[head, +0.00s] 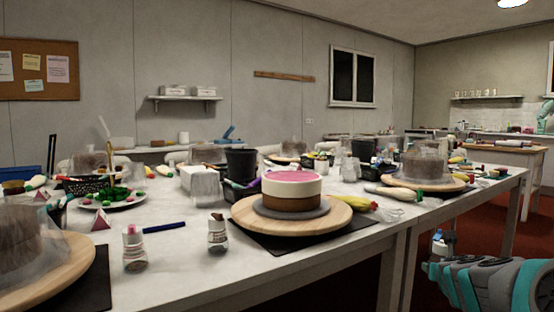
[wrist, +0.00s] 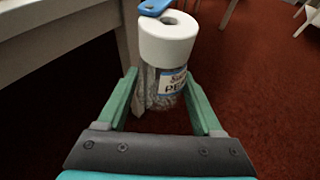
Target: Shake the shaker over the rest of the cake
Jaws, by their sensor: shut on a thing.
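The cake (head: 291,188) has a pink top, a white upper side and a brown lower band. It sits on a grey disc on a round wooden turntable (head: 338,212). My gripper (wrist: 160,85) is shut on a clear shaker (wrist: 163,90) with a white cap, a blue flip lid and a partly readable label. The shaker stands roughly upright between the fingers. In the head view the shaker (head: 438,245) shows at lower right, below the tabletop level, off the table and apart from the cake. I cannot make out the fingers clearly there.
A yellow-tipped piping bag (head: 358,204) lies right of the cake. Covered cakes (head: 425,163) stand on other turntables. The table edge lies between the shaker and cake.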

